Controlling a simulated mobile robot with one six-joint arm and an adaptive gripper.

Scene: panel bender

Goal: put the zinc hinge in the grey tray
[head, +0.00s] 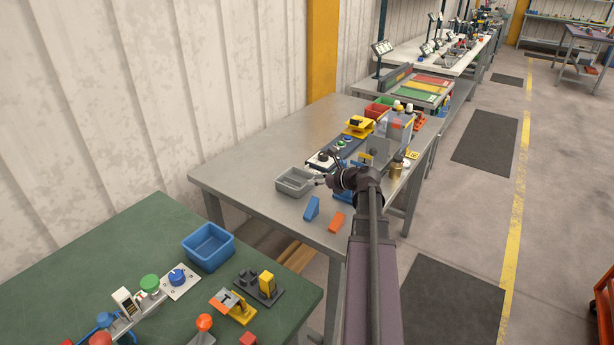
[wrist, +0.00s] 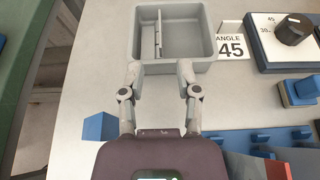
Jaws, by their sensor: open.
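The grey tray (head: 294,182) sits on the grey metal table near its left end. In the wrist view the tray (wrist: 206,50) lies just beyond my fingertips. A narrow light-grey strip (wrist: 157,38) runs lengthwise inside its left part; I cannot tell whether this is the zinc hinge or a divider. No other hinge is clearly recognisable. My gripper (wrist: 159,72) is open, with nothing between its fingers, and its tips are at the tray's near wall. In the head view my gripper (head: 323,180) is right of the tray, partly hidden by my wrist.
An "ANGLE 45" card (wrist: 232,42) and a control box with a black knob (wrist: 291,30) stand right of the tray. Blue (head: 312,208) and orange (head: 336,222) wedges lie near the front edge. A green table (head: 130,235) stands at left.

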